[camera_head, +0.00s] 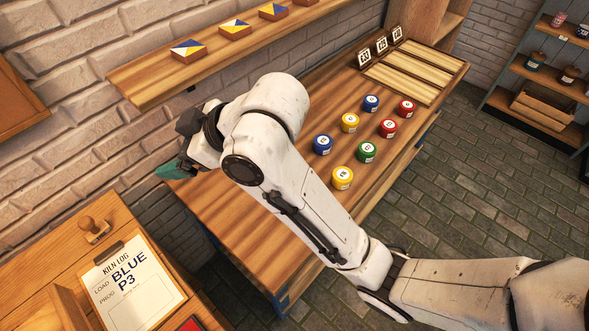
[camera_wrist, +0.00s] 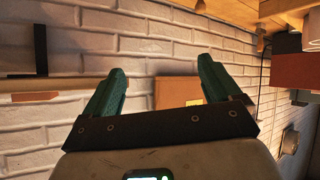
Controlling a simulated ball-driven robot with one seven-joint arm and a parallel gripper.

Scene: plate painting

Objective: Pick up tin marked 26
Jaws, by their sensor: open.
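Several small round tins with white lid labels stand upright on the wooden table: blue (camera_head: 371,103), yellow (camera_head: 349,122), red (camera_head: 406,109), another red (camera_head: 388,128), another blue (camera_head: 322,144), green (camera_head: 366,151) and another yellow (camera_head: 342,178). The label numbers are too small to read, so I cannot tell which is 26. My gripper (camera_head: 172,170) is at the table's far left end, well apart from the tins. In the wrist view its teal fingers (camera_wrist: 165,76) are spread, with nothing between them, facing the brick wall. No tin shows there.
A slotted wooden tray (camera_head: 431,56) with three marked cards (camera_head: 381,45) lies at the table's far end. A wall shelf (camera_head: 150,83) with painted blocks overhangs the table's wall side. A kiln log sheet (camera_head: 132,283) lies on the near-left desk. Bare table (camera_head: 225,215) lies left of my arm.

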